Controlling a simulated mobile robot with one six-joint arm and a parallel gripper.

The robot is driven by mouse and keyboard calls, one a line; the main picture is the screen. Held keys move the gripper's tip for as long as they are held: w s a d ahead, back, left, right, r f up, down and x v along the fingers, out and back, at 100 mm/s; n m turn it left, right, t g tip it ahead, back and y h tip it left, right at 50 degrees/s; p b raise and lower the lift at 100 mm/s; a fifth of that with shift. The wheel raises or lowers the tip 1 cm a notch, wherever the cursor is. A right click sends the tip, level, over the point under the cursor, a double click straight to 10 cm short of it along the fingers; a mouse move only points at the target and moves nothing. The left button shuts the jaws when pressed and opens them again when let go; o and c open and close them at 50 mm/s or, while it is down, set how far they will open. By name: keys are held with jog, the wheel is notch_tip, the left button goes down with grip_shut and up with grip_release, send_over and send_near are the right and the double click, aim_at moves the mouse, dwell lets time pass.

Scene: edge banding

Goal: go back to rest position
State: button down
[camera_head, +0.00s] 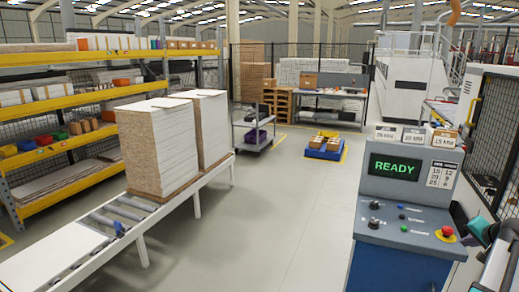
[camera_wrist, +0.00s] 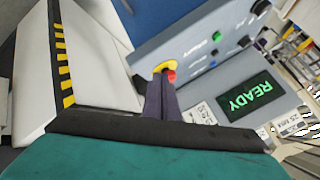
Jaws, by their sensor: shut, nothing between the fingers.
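My gripper (camera_wrist: 160,92) is shut and empty; its two dark fingers lie side by side in the wrist view, above the teal body of the hand. In that view the fingertips overlap the lower edge of a red knob on a yellow ring (camera_wrist: 167,70). I cannot tell whether they touch it. In the head view part of my teal gripper shows at the right edge, just right of the same red knob (camera_head: 447,231). The control panel (camera_head: 408,212) has a screen reading READY (camera_head: 395,168), which also shows in the wrist view (camera_wrist: 250,96).
Several number-labelled boxes (camera_head: 416,137) stand on top of the control panel. A roller conveyor (camera_head: 135,208) with two board stacks (camera_head: 158,148) is at left. A yellow shelf rack (camera_head: 80,98) stands behind it. The floor (camera_head: 275,210) between conveyor and panel is clear.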

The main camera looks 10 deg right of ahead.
jog(key=w+a+f+n+y+b, duration=0.3)
jog(key=w+a+f+y, duration=0.1)
jog(key=w+a+f, duration=1.3)
jog(key=w+a+f+n+g+y+b, duration=0.1)
jog(key=a+f+n+g+y, duration=0.1)
jog(key=a+f, duration=0.95)
jog(key=a+f+n+g+y+b, duration=0.1)
jog(key=a+f, duration=0.8)
jog(key=a, duration=0.6)
jog(key=s+a+f+n+g+b, duration=0.1)
jog(key=s+a+f+n+g, duration=0.15)
jog(key=s+a+f, duration=0.6)
jog(key=s+a+f+n+g+b, duration=0.25)
jog(key=s+a+f, duration=0.35)
jog(key=a+f, duration=0.5)
jog(key=s+a+f+n+g, duration=0.1)
jog(key=s+a+f+g, duration=0.1)
jog(key=s+a, duration=0.35)
jog(key=s+a+f+n+g, duration=0.1)
jog(key=s+a+f+g, duration=0.15)
jog(key=s, duration=0.65)
jog(key=s+d+r+n+g+h, duration=0.1)
jog(key=s+d+n+h, duration=0.1)
jog(key=s, duration=0.5)
jog(key=shift+s+b, duration=0.3)
jog(key=shift+b, duration=0.05)
